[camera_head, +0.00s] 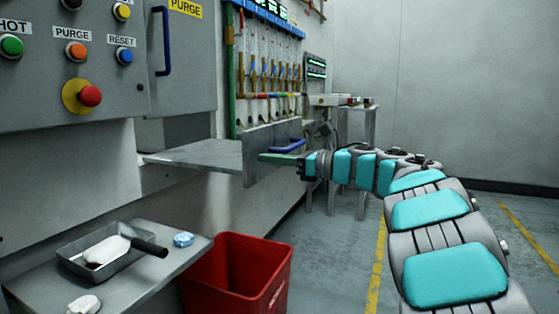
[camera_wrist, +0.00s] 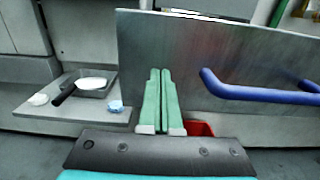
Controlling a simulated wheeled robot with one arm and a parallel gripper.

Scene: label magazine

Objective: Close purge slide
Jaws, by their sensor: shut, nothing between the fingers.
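The purge slide is a grey metal drawer pulled out from the machine. Its flat plate (camera_head: 200,154) shows on the left of its upright front panel (camera_head: 262,141). A blue bar handle (camera_head: 287,146) is on the panel's outer face. In the wrist view the panel (camera_wrist: 180,45) fills the upper middle, with the blue handle (camera_wrist: 255,93) at right. My gripper (camera_head: 264,157) has its green fingers pressed together and empty. They point at the panel's outer face, left of the handle in the wrist view (camera_wrist: 160,74). I cannot tell whether the tips touch it.
Below the slide, a grey shelf (camera_head: 185,258) holds a metal tray (camera_head: 75,264) with a scoop (camera_head: 108,250), a blue crumpled piece (camera_head: 183,239) and a white piece (camera_head: 84,304). A red bin (camera_head: 238,272) stands beside it. A control panel (camera_head: 60,85) with buttons is above left.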

